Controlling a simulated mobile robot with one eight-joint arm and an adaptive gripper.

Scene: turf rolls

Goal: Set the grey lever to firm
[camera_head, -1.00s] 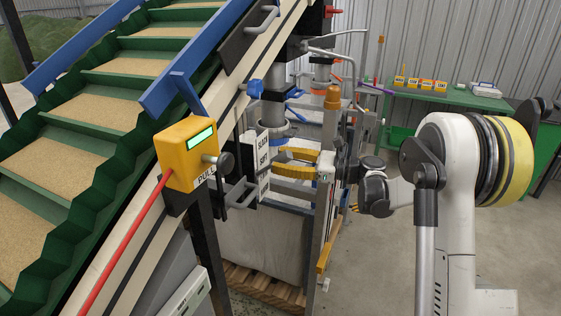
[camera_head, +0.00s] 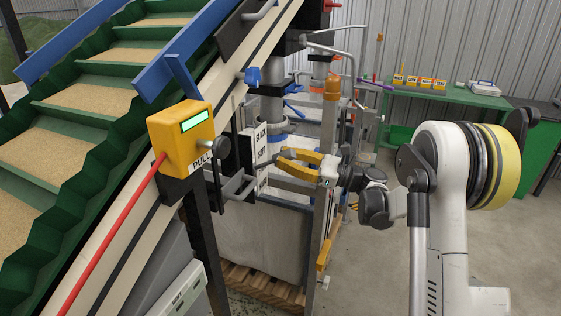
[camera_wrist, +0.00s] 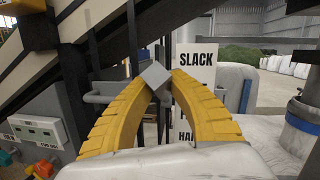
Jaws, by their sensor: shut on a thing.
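My gripper (camera_wrist: 155,82) has two curved yellow fingers, which close at their tips on a small grey block in the wrist view. The block looks like the end of the grey lever (camera_wrist: 153,76); the rest of the lever is mostly hidden. In the head view my gripper (camera_head: 280,158) is beside the white label board (camera_head: 248,148). The board (camera_wrist: 196,65) stands behind the fingertips in the wrist view. SLACK is readable at its top, and the right finger covers most of the words below. I cannot read a firm mark.
A yellow box (camera_head: 182,138) with a green display and a PULL label is left of the board, near the conveyor (camera_head: 90,97). A metal post (camera_head: 326,200) is close to my gripper. A green bench (camera_head: 440,93) stands behind, and open floor lies right.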

